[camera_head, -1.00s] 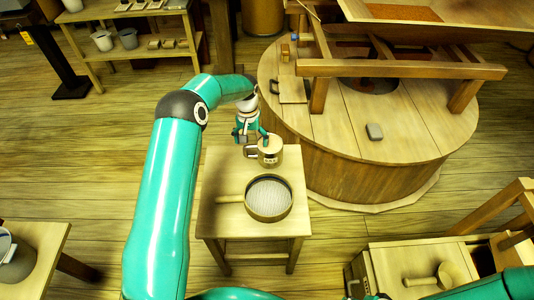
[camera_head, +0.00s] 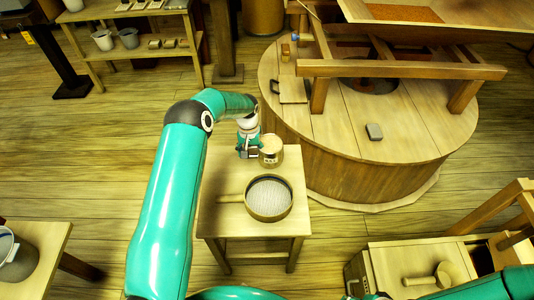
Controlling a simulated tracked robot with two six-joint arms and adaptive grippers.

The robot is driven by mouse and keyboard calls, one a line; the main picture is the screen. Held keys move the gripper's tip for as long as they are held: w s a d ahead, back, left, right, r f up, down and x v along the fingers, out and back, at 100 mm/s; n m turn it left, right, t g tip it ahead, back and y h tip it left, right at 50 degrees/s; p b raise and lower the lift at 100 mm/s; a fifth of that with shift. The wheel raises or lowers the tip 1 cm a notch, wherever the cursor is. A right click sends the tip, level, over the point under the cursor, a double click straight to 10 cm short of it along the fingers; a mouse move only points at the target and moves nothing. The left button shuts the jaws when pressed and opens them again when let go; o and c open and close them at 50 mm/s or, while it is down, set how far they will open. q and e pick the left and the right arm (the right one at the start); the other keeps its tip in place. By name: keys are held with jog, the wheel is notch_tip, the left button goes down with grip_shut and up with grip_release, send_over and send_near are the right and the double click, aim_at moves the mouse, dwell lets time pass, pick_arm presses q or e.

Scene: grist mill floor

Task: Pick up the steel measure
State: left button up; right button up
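The steel measure (camera_head: 271,151), a small metal cup with a dark label on its side, stands upright at the back edge of the small wooden table (camera_head: 222,222). My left gripper (camera_head: 248,152) points down at the cup's left side, where the handle is. It covers the handle, and I cannot tell whether its fingers are closed on it. My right arm shows only in part at the bottom right, and its gripper is not in view.
A round sieve (camera_head: 268,198) with a handle lies on the same table, in front of the measure. The large round millstone casing (camera_head: 340,170) stands close on the right.

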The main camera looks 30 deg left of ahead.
pick_arm(q)
grip_shut()
jog(key=shift+r, duration=0.2)
notch_tip(320, 180, up, 20)
dwell(0.6)
jog(key=shift+f, duration=0.1)
jog(key=shift+c, duration=1.3)
grip_release()
grip_shut()
